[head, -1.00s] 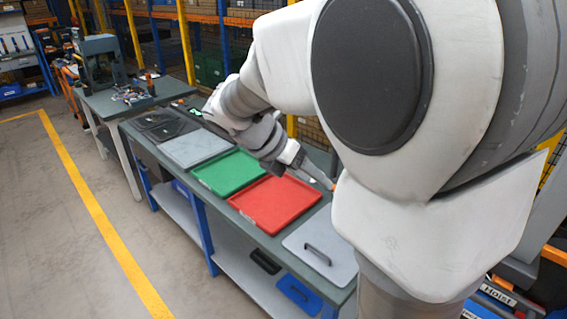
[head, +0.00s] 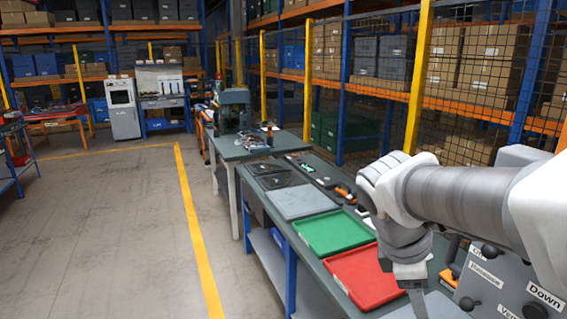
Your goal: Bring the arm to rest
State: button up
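My gripper (head: 417,298) points down at the bottom of the view, beside the red tray (head: 366,279). Its fingers look thin and dark, and the fingertips are too small and cut off to tell whether they are apart. I see nothing held in it. I cannot tell whether it touches the bench.
The workbench (head: 262,207) carries a green tray (head: 333,232), a grey panel (head: 299,202) and dark trays (head: 276,173). A labelled control panel (head: 503,285) stands right, close to my arm. Mesh fencing and racks line the back. The floor (head: 110,235) at left is clear.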

jog(key=s+a+f+m+t+y+b, duration=0.3)
jog(key=s+a+m, duration=0.4)
jog(key=m, duration=0.7)
jog(key=shift+s+a+f+t+y, duration=0.25)
jog(key=shift+a+f+t+y, duration=0.25)
jog(key=shift+y, duration=0.4)
jog(key=shift+c, duration=0.9)
jog(key=shift+d, duration=0.1)
jog(key=shift+d, duration=0.15)
